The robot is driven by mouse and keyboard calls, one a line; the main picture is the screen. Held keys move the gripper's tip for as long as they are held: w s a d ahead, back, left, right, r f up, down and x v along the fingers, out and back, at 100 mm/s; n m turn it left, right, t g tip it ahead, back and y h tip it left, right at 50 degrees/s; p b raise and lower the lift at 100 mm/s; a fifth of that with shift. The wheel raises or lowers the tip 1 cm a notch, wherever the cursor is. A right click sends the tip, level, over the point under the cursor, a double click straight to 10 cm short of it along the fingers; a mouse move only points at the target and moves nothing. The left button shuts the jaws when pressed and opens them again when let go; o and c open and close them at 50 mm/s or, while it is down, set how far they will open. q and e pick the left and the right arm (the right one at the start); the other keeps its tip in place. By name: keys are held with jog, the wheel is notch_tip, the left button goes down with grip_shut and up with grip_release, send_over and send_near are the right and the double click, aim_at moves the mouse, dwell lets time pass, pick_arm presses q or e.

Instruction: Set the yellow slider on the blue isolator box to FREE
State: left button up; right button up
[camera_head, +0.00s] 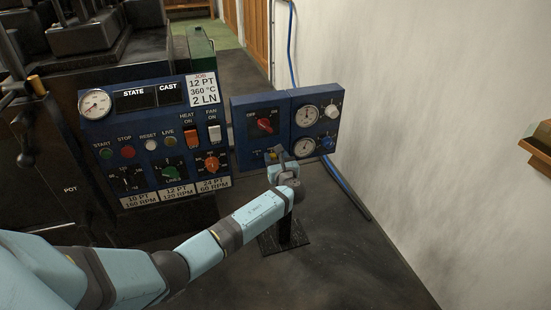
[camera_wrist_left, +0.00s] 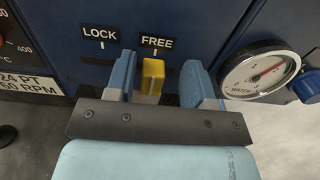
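The blue isolator box (camera_head: 243,112) stands on a post beside the machine panel. Its yellow slider (camera_wrist_left: 152,76) sits directly below the FREE label (camera_wrist_left: 156,42), to the right of the LOCK label (camera_wrist_left: 100,34). My left gripper (camera_wrist_left: 160,80) is open at the box face, with one blue finger on each side of the slider. The left finger is close to the slider, and a wider gap shows on the right. Whether a finger touches it I cannot tell. In the head view my left gripper (camera_head: 277,154) covers the box's lower middle and hides most of the slider. My right gripper is not in view.
A red rotary switch (camera_head: 265,125) is above the slider. Gauges (camera_head: 306,116) are on the box's right half; the water gauge (camera_wrist_left: 260,75) is close to my right finger. The machine panel (camera_head: 150,130) with switches and knobs is left. A white wall (camera_head: 430,110) is right.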

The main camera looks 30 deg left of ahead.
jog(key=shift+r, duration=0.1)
pick_arm(q)
jog(key=shift+s+d, duration=0.2)
jog(key=p+v, duration=0.5)
jog(key=v, duration=0.8)
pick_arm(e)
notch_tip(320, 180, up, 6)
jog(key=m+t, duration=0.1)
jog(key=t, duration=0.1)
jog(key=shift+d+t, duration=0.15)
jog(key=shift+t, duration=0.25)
pick_arm(q)
jog(key=shift+d, duration=0.15)
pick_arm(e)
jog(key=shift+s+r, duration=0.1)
